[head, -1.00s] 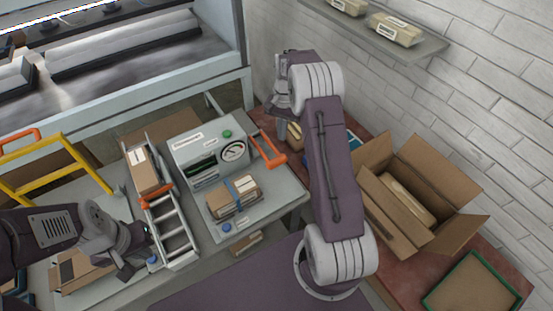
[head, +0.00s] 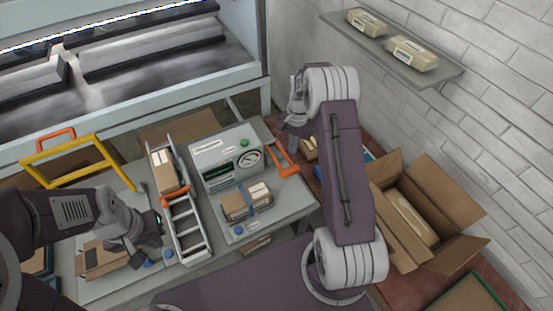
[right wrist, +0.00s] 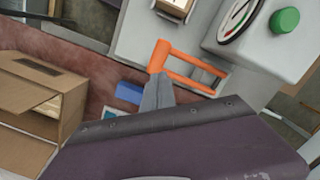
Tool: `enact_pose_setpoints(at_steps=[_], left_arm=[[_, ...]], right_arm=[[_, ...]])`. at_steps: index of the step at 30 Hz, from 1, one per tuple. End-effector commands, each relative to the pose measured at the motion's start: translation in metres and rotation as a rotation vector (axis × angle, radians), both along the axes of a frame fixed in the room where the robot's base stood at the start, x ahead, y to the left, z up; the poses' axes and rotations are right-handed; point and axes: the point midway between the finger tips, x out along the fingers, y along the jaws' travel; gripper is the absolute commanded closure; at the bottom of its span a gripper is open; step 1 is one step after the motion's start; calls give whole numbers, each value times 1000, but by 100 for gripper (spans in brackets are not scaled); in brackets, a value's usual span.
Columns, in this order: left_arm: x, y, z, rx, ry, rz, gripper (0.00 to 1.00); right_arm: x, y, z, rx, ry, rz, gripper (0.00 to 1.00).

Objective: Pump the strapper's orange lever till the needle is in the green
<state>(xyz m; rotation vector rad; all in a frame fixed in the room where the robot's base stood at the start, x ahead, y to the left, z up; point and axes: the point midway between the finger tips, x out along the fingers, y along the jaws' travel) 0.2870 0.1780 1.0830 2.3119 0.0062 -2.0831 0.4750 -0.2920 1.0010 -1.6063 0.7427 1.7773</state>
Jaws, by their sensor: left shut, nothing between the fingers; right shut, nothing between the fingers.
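The grey strapper (head: 208,157) stands on the bench, with a green knob (head: 244,142) and a round dial (head: 250,159). The dial also shows in the right wrist view (right wrist: 238,18); its needle is too small to read for certain. The orange lever (head: 283,162) is on the strapper's right side and also shows in the right wrist view (right wrist: 190,72). My right gripper (head: 289,133) is shut and empty, its tips (right wrist: 158,84) close by the lever's handle; I cannot tell whether they touch. My left gripper (head: 156,238) is shut and empty, left of the roller rack.
A strapped parcel (head: 235,207) sits before the strapper. A roller rack (head: 188,224) with a box (head: 163,171) stands left of it. An open carton (head: 455,223) is at right, below a wall shelf (head: 438,77).

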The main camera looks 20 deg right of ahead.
Motion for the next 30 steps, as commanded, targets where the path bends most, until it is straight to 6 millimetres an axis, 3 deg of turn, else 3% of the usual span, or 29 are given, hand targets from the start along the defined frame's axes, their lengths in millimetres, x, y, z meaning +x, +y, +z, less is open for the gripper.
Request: enact_pose_setpoints(at_steps=[1,2,14,20,30], left_arm=[[0,0,13,0,0,0,100],[0,0,14,0,0,0,100],[0,0,8,0,1,0,100],[0,0,-6,0,1,0,100],[0,0,-46,0,1,0,100]], right_arm=[[-3,3,8,0,3,0,100],[-4,3,6,0,1,0,100],[-4,4,-1,-1,-1,0,100],[-5,5,-17,0,0,0,100],[-8,8,-63,-1,1,0,100]])
